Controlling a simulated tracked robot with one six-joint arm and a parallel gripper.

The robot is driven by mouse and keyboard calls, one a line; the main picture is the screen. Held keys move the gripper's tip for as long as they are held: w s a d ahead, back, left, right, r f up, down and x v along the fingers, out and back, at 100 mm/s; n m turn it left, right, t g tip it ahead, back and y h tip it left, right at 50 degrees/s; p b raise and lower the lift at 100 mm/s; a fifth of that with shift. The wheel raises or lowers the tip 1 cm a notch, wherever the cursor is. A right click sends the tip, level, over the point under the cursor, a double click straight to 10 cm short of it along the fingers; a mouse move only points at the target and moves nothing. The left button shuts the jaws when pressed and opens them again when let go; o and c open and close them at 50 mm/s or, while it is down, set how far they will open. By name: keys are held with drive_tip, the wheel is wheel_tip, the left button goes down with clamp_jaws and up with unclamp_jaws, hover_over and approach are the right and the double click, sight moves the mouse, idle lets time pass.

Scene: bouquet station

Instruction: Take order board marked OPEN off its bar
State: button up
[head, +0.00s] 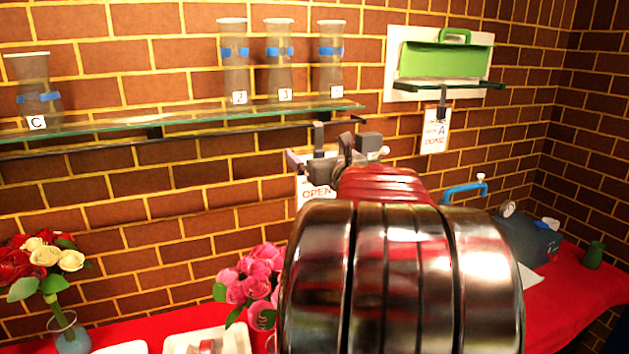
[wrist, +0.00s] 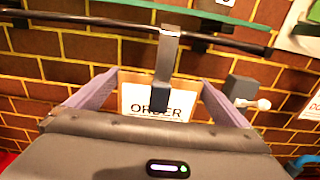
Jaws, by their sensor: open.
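The order board marked OPEN (head: 316,191) hangs against the brick wall, partly hidden behind my arm. In the wrist view, the board (wrist: 140,95) shows the word ORDER, its lower part hidden by my gripper body. A grey hook (wrist: 169,60) joins it to the dark bar (wrist: 100,21); the bar also shows in the head view (head: 230,131) under the glass shelf. My gripper (wrist: 160,78) is open, its purple-grey fingers spread on either side of the board and hook. It looks apart from the board, though the exact depth is hard to tell.
A glass shelf (head: 180,118) above the bar carries several vases. A card reading A DONE (head: 436,132) hangs at right, below a green box (head: 445,60). Flowers (head: 250,280) and a white tray (head: 235,340) stand on the red table (head: 140,328) below.

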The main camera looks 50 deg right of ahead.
drive_tip(key=shift+c, duration=0.4)
drive_tip(key=c, duration=1.1)
drive_tip(key=shift+r, duration=0.1)
